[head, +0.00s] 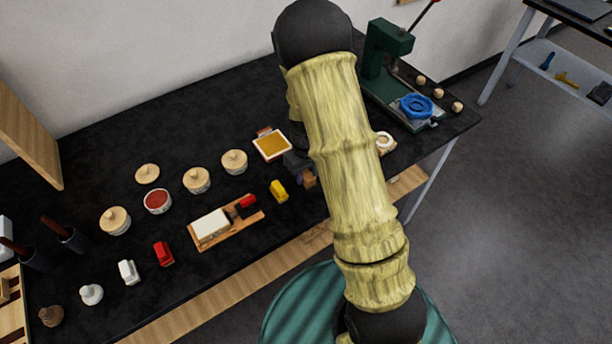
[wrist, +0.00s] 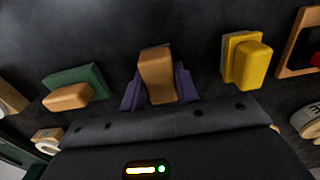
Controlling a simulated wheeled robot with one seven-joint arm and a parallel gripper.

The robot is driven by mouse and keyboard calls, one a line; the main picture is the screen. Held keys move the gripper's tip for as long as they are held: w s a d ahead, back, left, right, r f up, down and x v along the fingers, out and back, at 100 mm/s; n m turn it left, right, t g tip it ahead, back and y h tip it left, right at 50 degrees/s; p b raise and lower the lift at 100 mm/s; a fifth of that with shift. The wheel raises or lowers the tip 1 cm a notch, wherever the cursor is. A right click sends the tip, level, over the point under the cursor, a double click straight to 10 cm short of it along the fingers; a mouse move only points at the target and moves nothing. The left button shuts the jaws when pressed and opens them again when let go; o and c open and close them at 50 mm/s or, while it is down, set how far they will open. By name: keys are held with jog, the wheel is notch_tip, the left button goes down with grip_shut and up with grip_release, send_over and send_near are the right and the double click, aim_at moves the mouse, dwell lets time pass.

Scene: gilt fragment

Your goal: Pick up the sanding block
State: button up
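A tan-brown block, which I take to be the sanding block (wrist: 156,72), stands between the two purple fingers of my gripper (wrist: 160,92) in the wrist view. One finger is close on each side of it; I cannot tell whether they press on it. In the head view the brown block (head: 309,178) shows low beside my arm, near the front edge of the black table (head: 200,100), with part of my gripper (head: 298,168) beside it. My arm hides much of this area. I cannot tell whether the block is off the table.
A yellow block (wrist: 250,62) stands right of my gripper, and a green block with a tan top (wrist: 70,94) stands left. A tray with an amber square (head: 271,145) lies behind. A wooden board with a white block (head: 211,225), lidded pots (head: 197,180) and a green press (head: 384,50) are also on the table.

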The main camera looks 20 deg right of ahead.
aim_at(306, 173)
jog(key=shift+r, duration=0.15)
notch_tip(306, 173, up, 10)
jog(key=shift+f+b, duration=0.1)
jog(key=shift+b, duration=0.25)
dwell(0.6)
jog(key=shift+o, duration=1.4)
jog(key=shift+c, duration=1.1)
